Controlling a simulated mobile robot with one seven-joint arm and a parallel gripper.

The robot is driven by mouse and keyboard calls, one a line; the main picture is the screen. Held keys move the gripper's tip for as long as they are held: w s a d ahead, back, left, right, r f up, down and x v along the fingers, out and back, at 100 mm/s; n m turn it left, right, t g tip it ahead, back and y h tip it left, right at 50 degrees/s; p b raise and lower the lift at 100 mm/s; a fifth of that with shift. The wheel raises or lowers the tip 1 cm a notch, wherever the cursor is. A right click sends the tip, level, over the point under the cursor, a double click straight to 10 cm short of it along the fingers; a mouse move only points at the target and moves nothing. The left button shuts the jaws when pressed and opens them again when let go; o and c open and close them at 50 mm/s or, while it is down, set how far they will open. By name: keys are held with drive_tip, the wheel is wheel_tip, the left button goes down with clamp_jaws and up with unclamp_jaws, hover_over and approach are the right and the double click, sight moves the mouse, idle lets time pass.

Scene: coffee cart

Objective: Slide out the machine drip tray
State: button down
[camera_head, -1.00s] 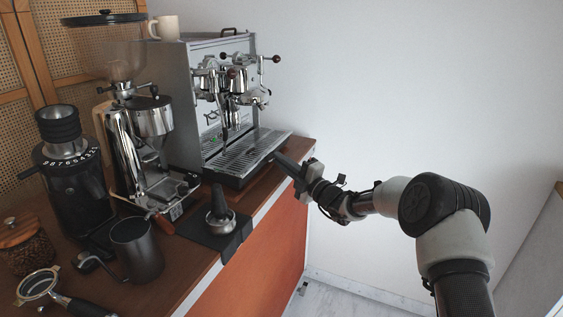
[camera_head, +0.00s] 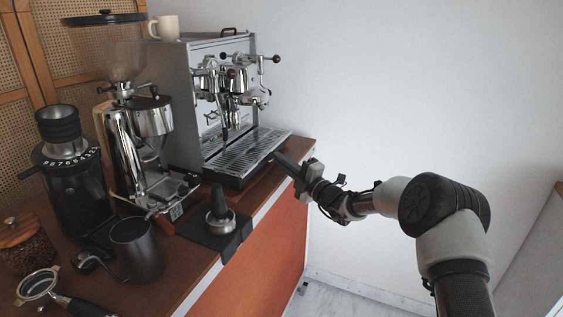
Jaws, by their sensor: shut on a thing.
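The drip tray (camera_head: 238,158) has a slatted metal top and a dark front edge, and sits low in the chrome espresso machine (camera_head: 181,95). It sticks out in front of the machine body, under the group heads. My gripper (camera_head: 279,158) comes in from the right, with its dark fingers at the right part of the tray's front edge. It is shut on the drip tray at that edge. The exact contact of the fingertips is small and partly hidden in this view.
A tamper (camera_head: 220,212) stands on a black mat (camera_head: 232,240) at the counter's (camera_head: 262,195) front edge. A chrome grinder (camera_head: 140,150) stands left of the machine. A dark milk pitcher (camera_head: 137,250) and a portafilter (camera_head: 40,284) are nearer. Open space lies right of the counter.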

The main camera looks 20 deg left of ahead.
drive_tip(key=d+p, duration=0.3)
drive_tip(key=d, duration=0.4)
drive_tip(key=shift+s+d, duration=0.15)
drive_tip(key=shift+s, duration=0.1)
drive_tip(key=c, duration=1.9)
unclamp_jaws()
drive_tip(key=shift+c, duration=0.2)
